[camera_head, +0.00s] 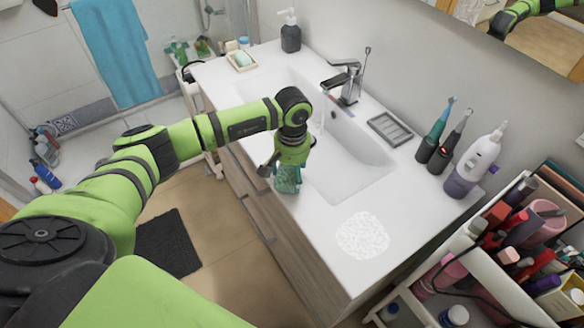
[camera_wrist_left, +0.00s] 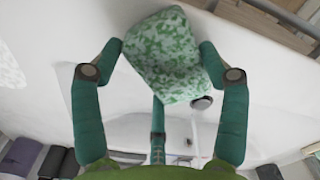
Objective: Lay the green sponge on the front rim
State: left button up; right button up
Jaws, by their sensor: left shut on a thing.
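The green sponge (camera_head: 287,182) is mottled in lighter and darker green. It is over the front rim (camera_head: 322,228) of the white sink counter, left of the basin. My left gripper (camera_head: 285,167) points down from above and is shut on the sponge. My right gripper is not in view.
The basin (camera_head: 345,165) has a faucet (camera_head: 345,85) behind it. A white foamy patch (camera_head: 362,235) lies on the counter at the near right. A soap dish (camera_head: 241,61) and dark dispenser (camera_head: 290,38) stand at the far end. A full cosmetics cart (camera_head: 500,262) is at right.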

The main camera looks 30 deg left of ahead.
aim_at(292, 172)
pick_arm(q)
jog(key=shift+f, duration=0.2)
jog(key=o, duration=1)
jog(key=shift+r, duration=0.1)
jog(key=shift+r, duration=0.25)
notch_tip(292, 172, up, 12)
jog(key=b, duration=0.3)
jog(key=shift+b, duration=0.35)
jog(key=shift+w+f, duration=0.1)
